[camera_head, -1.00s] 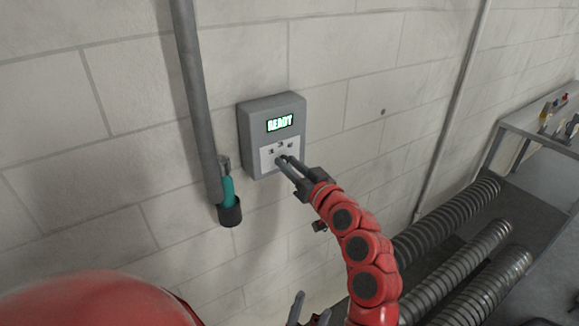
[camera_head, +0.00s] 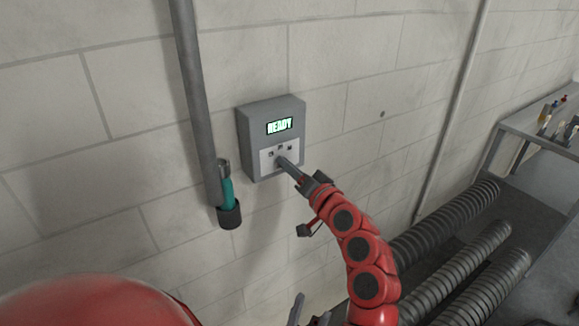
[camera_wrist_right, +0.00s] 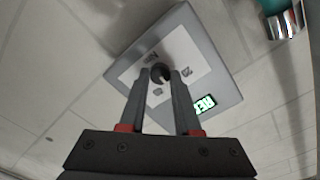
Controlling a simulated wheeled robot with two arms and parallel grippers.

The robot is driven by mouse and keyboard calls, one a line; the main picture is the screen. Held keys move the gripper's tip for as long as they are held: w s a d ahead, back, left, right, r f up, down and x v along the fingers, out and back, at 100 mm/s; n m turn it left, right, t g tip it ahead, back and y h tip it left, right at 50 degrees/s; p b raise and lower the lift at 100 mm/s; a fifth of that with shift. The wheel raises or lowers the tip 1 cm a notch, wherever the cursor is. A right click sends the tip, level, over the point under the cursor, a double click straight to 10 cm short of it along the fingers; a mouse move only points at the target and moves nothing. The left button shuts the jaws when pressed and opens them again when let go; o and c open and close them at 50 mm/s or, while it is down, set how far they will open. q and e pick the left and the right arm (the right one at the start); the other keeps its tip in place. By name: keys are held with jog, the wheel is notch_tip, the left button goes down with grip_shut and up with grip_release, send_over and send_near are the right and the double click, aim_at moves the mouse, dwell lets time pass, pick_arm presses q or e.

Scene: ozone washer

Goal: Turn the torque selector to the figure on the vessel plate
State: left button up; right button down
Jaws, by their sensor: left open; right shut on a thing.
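In the right wrist view the dark round selector knob (camera_wrist_right: 160,71) sits on this white plate (camera_wrist_right: 190,50). My right gripper (camera_head: 282,162) is at the plate, its fingers shut on the knob; in the right wrist view its fingertips (camera_wrist_right: 167,76) lie on either side of it. My left gripper (camera_head: 308,312) is open and empty at the bottom edge, partly out of view. No vessel plate is readable.
A grey pipe (camera_head: 195,90) runs down the wall left of the box. A teal-handled tool (camera_head: 228,190) stands in a dark holder (camera_head: 230,214) at its foot. Ribbed hoses (camera_head: 447,222) and a bench (camera_head: 540,135) with small items are at the right.

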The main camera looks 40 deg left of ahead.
dwell(0.3)
jog(key=c, duration=0.6)
grip_release()
jog(key=shift+d, duration=0.1)
jog(key=b+v, duration=0.5)
jog(key=v, duration=1.2)
jog(key=shift+s+d+f, duration=0.1)
